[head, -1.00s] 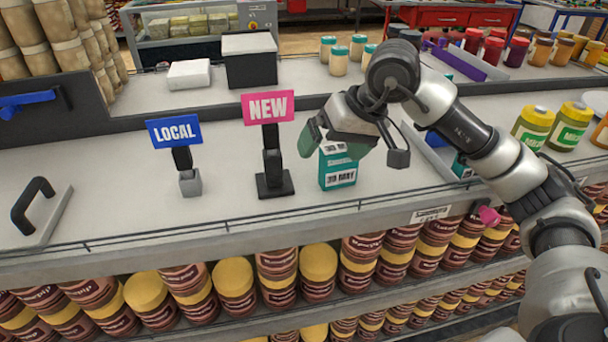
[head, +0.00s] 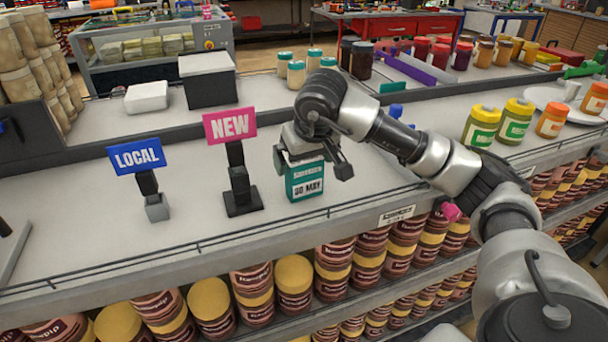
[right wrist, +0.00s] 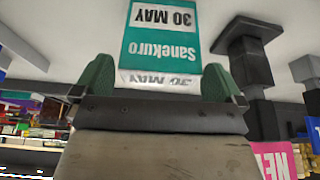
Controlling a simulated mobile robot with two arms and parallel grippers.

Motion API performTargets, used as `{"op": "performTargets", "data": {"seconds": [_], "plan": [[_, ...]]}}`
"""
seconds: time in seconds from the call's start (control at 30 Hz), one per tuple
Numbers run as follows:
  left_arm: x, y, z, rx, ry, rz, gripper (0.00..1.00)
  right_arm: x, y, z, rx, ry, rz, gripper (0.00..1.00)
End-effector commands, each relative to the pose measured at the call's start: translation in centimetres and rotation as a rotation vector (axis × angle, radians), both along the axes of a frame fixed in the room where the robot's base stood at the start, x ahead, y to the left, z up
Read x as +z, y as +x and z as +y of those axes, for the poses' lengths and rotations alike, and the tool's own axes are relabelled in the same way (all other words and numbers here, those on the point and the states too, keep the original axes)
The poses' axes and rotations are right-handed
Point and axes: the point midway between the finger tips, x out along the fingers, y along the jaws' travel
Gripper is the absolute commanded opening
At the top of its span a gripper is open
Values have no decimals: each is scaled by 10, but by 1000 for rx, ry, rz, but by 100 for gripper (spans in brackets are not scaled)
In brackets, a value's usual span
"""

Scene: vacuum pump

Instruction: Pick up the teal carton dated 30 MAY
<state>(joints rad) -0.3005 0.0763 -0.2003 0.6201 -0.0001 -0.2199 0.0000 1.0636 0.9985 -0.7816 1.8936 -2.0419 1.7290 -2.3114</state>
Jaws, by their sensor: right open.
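The teal carton (head: 305,182) stands upright on the grey counter near its front edge. Its white label reads 30 MAY. In the right wrist view the carton (right wrist: 162,45) appears upside down, with the name Sanekuro and 30 MAY readable. My right gripper (head: 300,153) is at the carton's top and hides part of it in the head view. In the right wrist view its green fingertips (right wrist: 157,82) are apart, one on each side of the carton's top end. I cannot tell whether they touch it. My left gripper is not in view.
A pink NEW sign (head: 230,126) on a black stand is close to the carton's left. A blue LOCAL sign (head: 136,157) stands farther left. A black box (head: 207,80) and several jars (head: 297,73) are behind. Green and yellow jars (head: 515,121) stand right.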

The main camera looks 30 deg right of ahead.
Motion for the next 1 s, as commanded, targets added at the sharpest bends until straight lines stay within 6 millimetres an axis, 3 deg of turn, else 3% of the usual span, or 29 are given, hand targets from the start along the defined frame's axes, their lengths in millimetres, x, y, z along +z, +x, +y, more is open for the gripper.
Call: {"op": "performTargets", "data": {"seconds": [0.17, 0.43, 0.7, 1.0], "plan": [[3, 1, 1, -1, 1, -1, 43, -19, 8, -1, 1, 2, 1, 100], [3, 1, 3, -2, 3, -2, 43, -22, 9, -1, 0, 1, -1, 100], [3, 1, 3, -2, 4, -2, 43, -21, 9, -1, 0, 1, -1, 59], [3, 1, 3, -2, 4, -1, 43, -19, 9, -1, 1, 1, -2, 56]]}}
